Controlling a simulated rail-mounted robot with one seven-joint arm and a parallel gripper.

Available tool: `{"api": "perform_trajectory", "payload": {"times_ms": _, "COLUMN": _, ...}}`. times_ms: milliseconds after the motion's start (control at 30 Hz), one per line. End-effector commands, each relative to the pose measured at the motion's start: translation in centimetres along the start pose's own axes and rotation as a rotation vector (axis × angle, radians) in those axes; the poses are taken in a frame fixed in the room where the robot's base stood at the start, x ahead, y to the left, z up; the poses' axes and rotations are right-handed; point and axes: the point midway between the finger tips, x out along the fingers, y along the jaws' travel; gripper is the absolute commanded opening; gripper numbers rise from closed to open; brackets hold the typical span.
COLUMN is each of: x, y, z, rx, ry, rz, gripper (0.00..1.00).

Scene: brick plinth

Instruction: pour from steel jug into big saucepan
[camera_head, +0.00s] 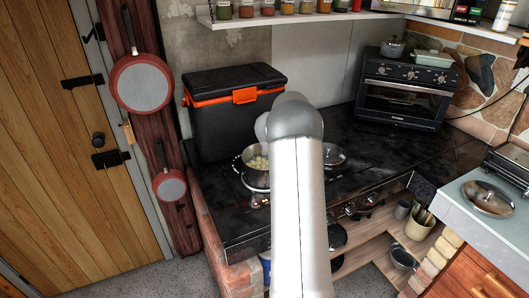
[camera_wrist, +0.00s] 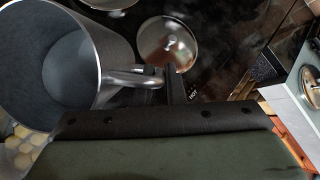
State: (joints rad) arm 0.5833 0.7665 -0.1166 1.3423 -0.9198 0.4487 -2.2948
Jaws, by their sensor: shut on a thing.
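The steel jug (camera_wrist: 62,75) fills the left of the wrist view, its open mouth facing the camera and grey inner wall showing. No contents can be made out. My gripper (camera_wrist: 166,80) is shut on the jug's handle (camera_wrist: 130,77). The big saucepan (camera_head: 255,181) stands on the hob with pale chunks in it. The same chunks show below the jug at the lower left of the wrist view, so the jug is over or close beside the saucepan. In the head view my arm hides the gripper and jug; the jug's exact tilt is unclear.
A glass lid (camera_head: 333,155) lies on the hob right of the saucepan; it also shows in the wrist view (camera_wrist: 168,42). A black cool box (camera_head: 232,120) stands behind the saucepan. A toaster oven (camera_head: 403,87) is at the back right. The black counter before it is clear.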

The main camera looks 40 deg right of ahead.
Motion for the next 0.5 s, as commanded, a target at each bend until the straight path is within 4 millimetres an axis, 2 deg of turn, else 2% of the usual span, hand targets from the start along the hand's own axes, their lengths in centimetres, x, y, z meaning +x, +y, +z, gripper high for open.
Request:
{"api": "perform_trajectory", "payload": {"times_ms": 200, "x": -1.8, "y": 0.6, "z": 0.4, "rx": -0.025, "ry": -0.082, "rz": -0.069, "gripper": 0.00}}
{"api": "perform_trajectory", "payload": {"times_ms": 300, "x": -2.2, "y": 0.3, "z": 0.7, "rx": -0.016, "ry": -0.098, "rz": -0.087, "gripper": 0.00}}
{"api": "perform_trajectory", "payload": {"times_ms": 500, "x": -1.9, "y": 0.7, "z": 0.5, "rx": 0.006, "ry": -0.119, "rz": -0.115, "gripper": 0.00}}
